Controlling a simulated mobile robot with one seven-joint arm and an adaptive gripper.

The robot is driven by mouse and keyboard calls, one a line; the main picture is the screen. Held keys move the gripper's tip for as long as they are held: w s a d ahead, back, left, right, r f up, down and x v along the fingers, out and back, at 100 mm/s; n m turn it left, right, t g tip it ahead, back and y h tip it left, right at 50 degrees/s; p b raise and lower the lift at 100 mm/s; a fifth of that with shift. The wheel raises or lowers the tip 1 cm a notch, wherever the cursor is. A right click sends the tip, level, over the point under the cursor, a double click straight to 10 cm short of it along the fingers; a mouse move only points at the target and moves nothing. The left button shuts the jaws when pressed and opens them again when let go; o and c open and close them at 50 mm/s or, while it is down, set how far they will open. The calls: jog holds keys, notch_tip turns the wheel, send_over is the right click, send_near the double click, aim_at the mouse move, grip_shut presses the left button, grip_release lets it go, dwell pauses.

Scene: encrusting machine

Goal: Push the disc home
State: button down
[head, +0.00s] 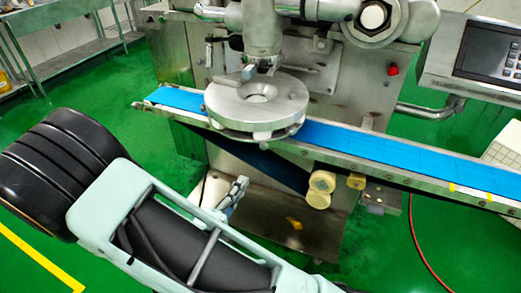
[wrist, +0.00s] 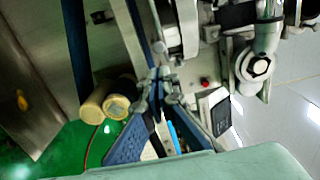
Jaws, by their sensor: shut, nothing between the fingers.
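The round metal disc (head: 225,98) sits under the machine's vertical column, above the blue belt, in the head view. It has a recessed centre, and a dark gap shows below its front edge, above a thinner lower plate. A small grey block lies at the rear left of its top. My gripper (head: 240,184) is below and in front of the belt, apart from the disc, partly hidden behind my arm. In the wrist view my gripper (wrist: 164,82) has its fingertips together with nothing between them. I cannot clearly pick out the disc in that view.
The blue belt (head: 370,143) runs across the machine with a metal rail along its front. Cream rollers (head: 319,188) stick out below it, also in the wrist view (wrist: 93,106). A control panel (head: 488,48) stands at upper right.

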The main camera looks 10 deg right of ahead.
aim_at(265, 149)
jog(key=x, duration=1.3)
jog(key=shift+p, duration=0.3)
jog(key=shift+w+d+f+b, duration=0.1)
jog(key=shift+w+d+b, duration=0.1)
jog(key=shift+b, duration=0.2)
jog(key=b+x, duration=0.2)
jog(key=x, duration=0.1)
jog(key=shift+w+d+f+b, duration=0.15)
jog(key=shift+b, duration=0.15)
jog(key=shift+w+d+b, duration=0.3)
jog(key=shift+w, duration=0.15)
jog(key=shift+r, duration=0.35)
jog(key=shift+w, duration=0.1)
